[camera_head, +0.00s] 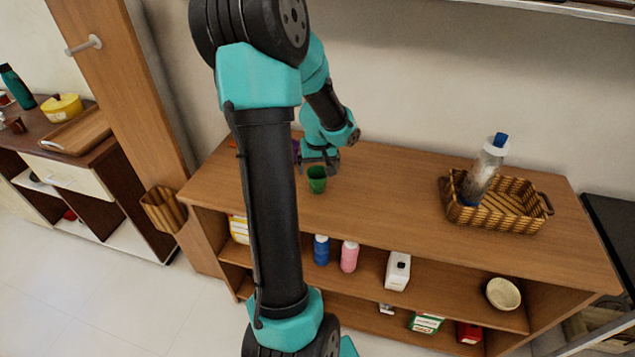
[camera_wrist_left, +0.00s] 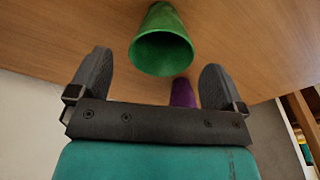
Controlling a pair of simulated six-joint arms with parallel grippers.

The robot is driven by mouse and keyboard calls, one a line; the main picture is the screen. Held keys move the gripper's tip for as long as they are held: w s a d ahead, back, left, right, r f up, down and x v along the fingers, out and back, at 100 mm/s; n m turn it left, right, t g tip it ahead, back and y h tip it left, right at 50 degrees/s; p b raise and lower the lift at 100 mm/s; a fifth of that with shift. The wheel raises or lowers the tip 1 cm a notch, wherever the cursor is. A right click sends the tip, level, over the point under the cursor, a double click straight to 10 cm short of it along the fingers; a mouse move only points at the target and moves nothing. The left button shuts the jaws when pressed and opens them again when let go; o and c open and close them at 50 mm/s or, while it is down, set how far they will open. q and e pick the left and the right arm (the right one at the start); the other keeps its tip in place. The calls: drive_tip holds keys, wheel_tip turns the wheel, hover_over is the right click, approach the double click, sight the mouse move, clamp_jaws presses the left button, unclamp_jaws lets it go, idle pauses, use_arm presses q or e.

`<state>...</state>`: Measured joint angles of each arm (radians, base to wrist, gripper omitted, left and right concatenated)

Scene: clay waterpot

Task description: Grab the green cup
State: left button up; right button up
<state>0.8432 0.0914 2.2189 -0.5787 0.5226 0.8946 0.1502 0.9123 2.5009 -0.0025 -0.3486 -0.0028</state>
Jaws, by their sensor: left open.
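The green cup (camera_head: 317,180) stands on the wooden shelf top, near its left part. My left gripper (camera_head: 322,157) is just behind and above the cup in the head view. In the left wrist view the green cup (camera_wrist_left: 162,42) shows its open mouth, ahead of and between my left gripper's two fingers (camera_wrist_left: 155,82). The fingers are spread wide with nothing between them, and the cup is apart from them. My right gripper is in neither view.
A purple object (camera_wrist_left: 183,93) is close to the cup, mostly hidden by my arm in the head view. A wicker basket (camera_head: 510,217) with a clear bottle (camera_head: 482,172) stands at the right. Bottles and boxes sit on lower shelves. The middle of the top is clear.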

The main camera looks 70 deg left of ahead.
sight(318, 177)
use_arm(q)
drive_tip(key=f, duration=0.5)
drive_tip(key=shift+a, duration=0.2)
drive_tip(key=c, duration=1)
wheel_tip(318, 177, up, 10)
drive_tip(key=shift+r, duration=0.1)
idle(0.4)
idle(0.4)
